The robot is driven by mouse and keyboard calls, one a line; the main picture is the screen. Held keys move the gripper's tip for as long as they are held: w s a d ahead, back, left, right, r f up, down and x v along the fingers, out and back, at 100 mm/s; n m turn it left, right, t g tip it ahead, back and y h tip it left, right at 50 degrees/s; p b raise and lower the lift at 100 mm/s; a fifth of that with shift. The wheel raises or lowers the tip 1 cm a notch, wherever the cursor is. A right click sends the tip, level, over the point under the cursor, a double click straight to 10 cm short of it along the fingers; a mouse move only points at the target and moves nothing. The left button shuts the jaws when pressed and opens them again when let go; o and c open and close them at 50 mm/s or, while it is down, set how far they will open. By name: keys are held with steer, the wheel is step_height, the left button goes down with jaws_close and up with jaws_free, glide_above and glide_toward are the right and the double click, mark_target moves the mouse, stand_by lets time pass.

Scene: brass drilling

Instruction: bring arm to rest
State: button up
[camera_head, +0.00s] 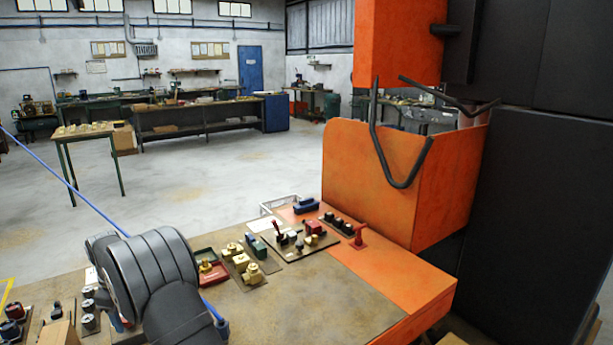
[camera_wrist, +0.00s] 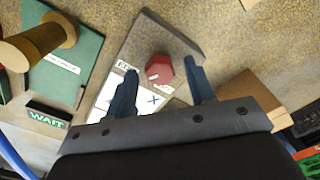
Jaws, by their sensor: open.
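My gripper (camera_wrist: 160,66) is open in the wrist view, its two dark blue fingers spread apart. A red hexagonal piece (camera_wrist: 159,69) shows between the fingertips, on a grey plate (camera_wrist: 150,35); I cannot tell the height gap, and nothing is visibly held. In the head view my dark grey arm covers the lower left over the bench, and the gripper itself is hidden there.
The wrist view shows a green mat (camera_wrist: 75,58) with a brass part (camera_wrist: 38,42), a "WAIT" block (camera_wrist: 48,112) and a cardboard box (camera_wrist: 250,92). In the head view, brass parts (camera_head: 242,262) and red-handled controls (camera_head: 310,235) stand on the bench (camera_head: 310,305), near an orange machine (camera_head: 385,190).

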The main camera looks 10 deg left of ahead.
steer(key=shift+n, duration=1.4)
steer(key=o, duration=1)
steer(key=shift+o, duration=0.5)
steer(key=shift+w+d+r, duration=0.1)
steer(key=shift+w+r, duration=0.1)
steer(key=w+d+r+m+t+y, duration=0.1)
steer(key=w+d+r+m+y, duration=0.25)
steer(key=w+d+r, duration=0.55)
steer(key=w+d+r+m+t+y, duration=0.15)
steer(key=w+d+r+m, duration=0.35)
steer(key=d+r, duration=0.8)
steer(key=w+a+f+n, duration=0.1)
steer(key=w+a+f, duration=0.1)
steer(key=a+f, duration=0.3)
step_height(320, 180, down, 2)
steer(key=shift+a+f+g, duration=0.2)
steer(key=shift+a+g, duration=0.2)
steer(key=shift+g, duration=0.05)
